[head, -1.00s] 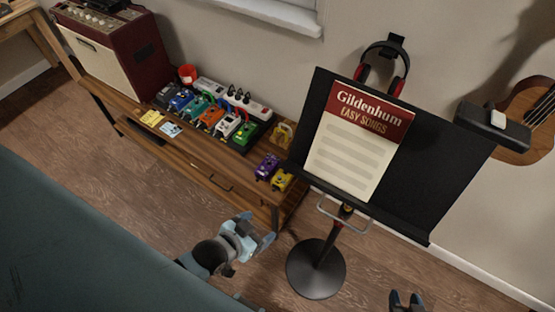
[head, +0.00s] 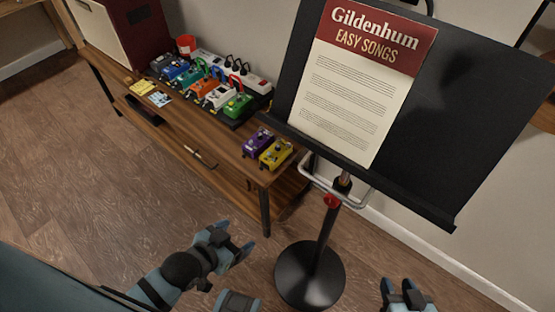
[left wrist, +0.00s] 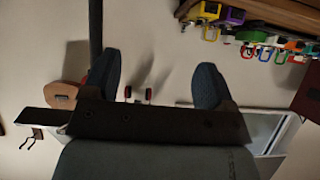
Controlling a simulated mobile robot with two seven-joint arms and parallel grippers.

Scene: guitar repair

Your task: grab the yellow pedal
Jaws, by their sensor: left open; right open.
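The yellow pedal (head: 275,154) sits at the near right corner of the wooden bench, beside the purple pedal (head: 258,143). It also shows in the left wrist view (left wrist: 209,10), at the top edge of an upside-down picture. My left gripper (head: 236,241) is open and empty, in front of the bench and apart from the pedal. Its two fingers (left wrist: 155,80) stand apart in the left wrist view with nothing between them. My right gripper (head: 397,287) is open and empty at the bottom of the head view, right of the stand's base.
A black music stand (head: 470,110) with a song sheet (head: 350,100) rises just right of the yellow pedal; its round base (head: 310,277) is on the floor. Several pedals sit on a black board farther left on the bench (head: 195,145).

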